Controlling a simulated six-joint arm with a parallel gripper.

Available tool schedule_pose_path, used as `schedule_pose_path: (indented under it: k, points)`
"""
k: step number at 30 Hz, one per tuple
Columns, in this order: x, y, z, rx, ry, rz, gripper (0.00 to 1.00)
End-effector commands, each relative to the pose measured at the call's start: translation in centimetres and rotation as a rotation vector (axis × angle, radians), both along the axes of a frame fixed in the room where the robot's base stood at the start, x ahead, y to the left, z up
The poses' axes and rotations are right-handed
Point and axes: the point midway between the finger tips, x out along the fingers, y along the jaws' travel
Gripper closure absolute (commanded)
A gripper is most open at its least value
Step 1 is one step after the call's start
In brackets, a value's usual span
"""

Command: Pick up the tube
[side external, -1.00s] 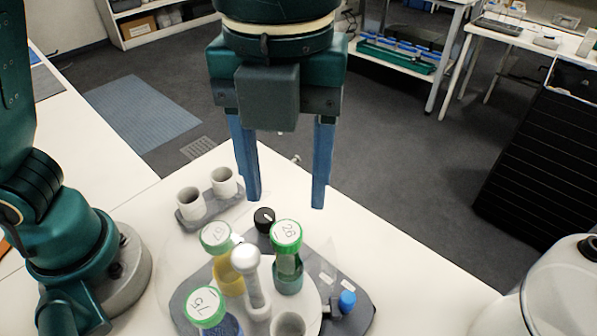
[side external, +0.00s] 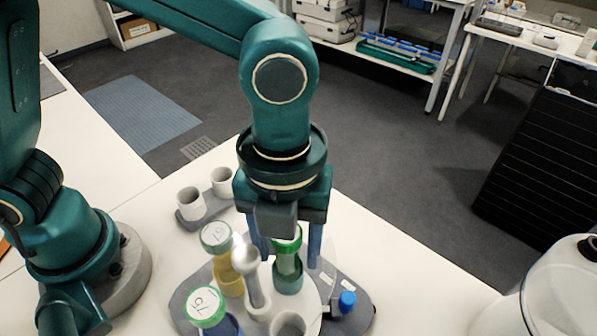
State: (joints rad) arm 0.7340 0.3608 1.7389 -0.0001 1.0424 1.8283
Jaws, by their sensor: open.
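A green-capped tube (side external: 288,263) with dark blue-green contents stands upright in the round rack (side external: 316,311) on the grey device. My gripper (side external: 287,255) is open and has its fingers down on either side of this tube's cap. I cannot tell if either finger touches it. A green-capped tube with yellow contents (side external: 229,277) stands to the left. Another green-capped tube with blue contents (side external: 206,306) stands at the front left. The task does not say which tube is meant.
A grey post with a round knob (side external: 250,273) rises from the rack's middle, close to my left finger. A front holder (side external: 288,324) looks empty. A blue knob (side external: 347,301) is at right. Two white cups (side external: 191,204) stand behind left. A white rounded vessel (side external: 555,295) stands far right.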

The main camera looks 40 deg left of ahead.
Motion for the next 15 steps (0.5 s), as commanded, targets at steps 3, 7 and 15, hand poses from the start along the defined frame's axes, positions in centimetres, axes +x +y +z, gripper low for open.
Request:
schedule_pose_path:
  k: [3, 7, 15]
  points:
    - [-0.04, 0.04, -0.87, 0.001, 0.001, 0.000, 0.42]
    - [-0.01, 0.01, -0.95, -0.001, -0.001, 0.000, 0.42]
    - [0.00, 0.00, -0.91, -0.001, -0.001, 0.000, 1.00]
